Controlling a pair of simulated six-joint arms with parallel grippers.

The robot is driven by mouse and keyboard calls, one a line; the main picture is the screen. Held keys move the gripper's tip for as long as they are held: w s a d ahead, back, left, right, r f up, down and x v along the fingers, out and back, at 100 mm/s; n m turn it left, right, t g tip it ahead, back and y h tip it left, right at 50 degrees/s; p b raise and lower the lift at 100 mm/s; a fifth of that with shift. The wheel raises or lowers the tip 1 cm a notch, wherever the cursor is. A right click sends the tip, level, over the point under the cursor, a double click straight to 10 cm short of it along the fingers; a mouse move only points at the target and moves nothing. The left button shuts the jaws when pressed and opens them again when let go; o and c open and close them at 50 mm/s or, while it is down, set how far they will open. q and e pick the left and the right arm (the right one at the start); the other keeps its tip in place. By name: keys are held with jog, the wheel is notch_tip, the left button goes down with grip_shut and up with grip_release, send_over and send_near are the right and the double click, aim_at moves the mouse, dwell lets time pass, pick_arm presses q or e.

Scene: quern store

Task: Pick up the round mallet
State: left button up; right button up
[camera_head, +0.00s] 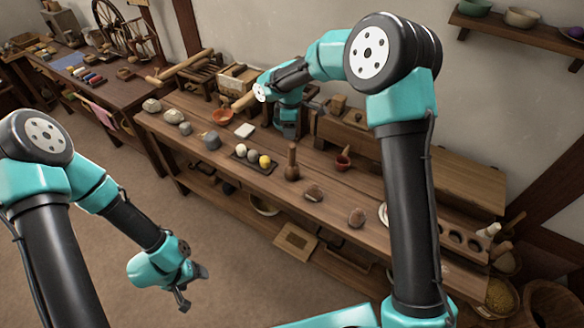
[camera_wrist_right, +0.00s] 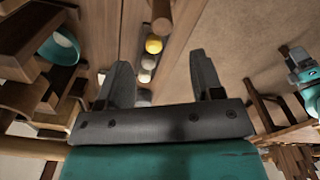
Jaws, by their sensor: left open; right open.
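The round mallet (camera_head: 292,164) appears to be the brown wooden piece standing upright, handle up, on the long bench, right of a dark tray of balls. In the right wrist view a brown round mallet part (camera_wrist_right: 162,14) shows at the top edge, beyond the fingers. My left gripper (camera_head: 193,287) is open and empty over the floor in front of the bench.
The dark tray (camera_head: 240,159) holds white, pale and yellow balls. A small red-brown pot (camera_head: 343,162) stands behind right.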

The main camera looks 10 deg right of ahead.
aim_at(292, 153)
notch_tip(292, 153, down, 7)
jog(key=shift+r, duration=0.1)
dwell(0.3)
jog(key=shift+s+d+f, duration=0.15)
jog(key=shift+f, duration=1.15)
jog(key=shift+s+d+f, duration=0.1)
jog(key=shift+f, duration=1.2)
jog(key=c, duration=0.9)
jog(key=shift+c, duration=0.4)
jog(key=shift+r, duration=0.15)
